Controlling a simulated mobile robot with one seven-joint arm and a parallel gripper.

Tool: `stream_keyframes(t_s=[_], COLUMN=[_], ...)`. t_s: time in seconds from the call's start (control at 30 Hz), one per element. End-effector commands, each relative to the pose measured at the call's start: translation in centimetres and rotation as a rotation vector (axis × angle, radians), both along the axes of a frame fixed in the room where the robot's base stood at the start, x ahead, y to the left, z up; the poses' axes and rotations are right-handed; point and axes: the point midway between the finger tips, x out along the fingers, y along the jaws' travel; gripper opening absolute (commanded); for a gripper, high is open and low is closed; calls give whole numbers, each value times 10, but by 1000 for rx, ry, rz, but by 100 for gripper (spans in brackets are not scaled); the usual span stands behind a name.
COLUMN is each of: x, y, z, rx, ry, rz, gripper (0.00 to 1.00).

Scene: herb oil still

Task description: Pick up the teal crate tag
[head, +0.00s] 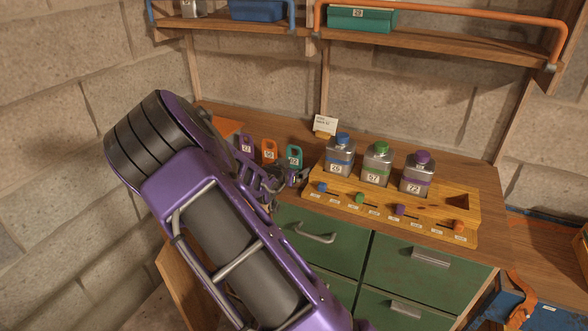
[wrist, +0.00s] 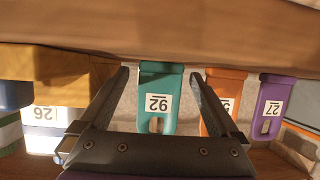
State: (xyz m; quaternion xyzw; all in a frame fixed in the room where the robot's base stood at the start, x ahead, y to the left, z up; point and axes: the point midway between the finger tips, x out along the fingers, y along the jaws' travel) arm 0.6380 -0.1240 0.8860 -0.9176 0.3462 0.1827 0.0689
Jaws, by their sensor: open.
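The teal crate tag (head: 294,154) stands upright on the wooden bench, the rightmost of three tags in the head view. It has a white number label and a slot near one end. In the wrist view the teal tag (wrist: 160,82) lies between the two fingers. My gripper (wrist: 160,74) is open, with one finger on each side of the tag and gaps left at both sides. In the head view my gripper (head: 288,182) is just in front of the tags, and my purple arm hides part of the bench.
An orange tag (head: 269,150) and a purple tag (head: 246,145) stand beside the teal one; in the wrist view the right finger overlaps the orange tag (wrist: 220,87). A yellow wooden rack (head: 340,196) with three metal bottles stands close on the other side. Green drawers (head: 330,245) are below.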

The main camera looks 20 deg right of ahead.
Motion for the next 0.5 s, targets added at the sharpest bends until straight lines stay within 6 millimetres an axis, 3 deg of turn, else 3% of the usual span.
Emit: stream_keyframes(t_s=[0.3, 0.5], x=[4, 4], y=[-3, -3], z=[-2, -2], rx=[1, 0], ry=[0, 0], rz=[1, 1], gripper=[96, 60])
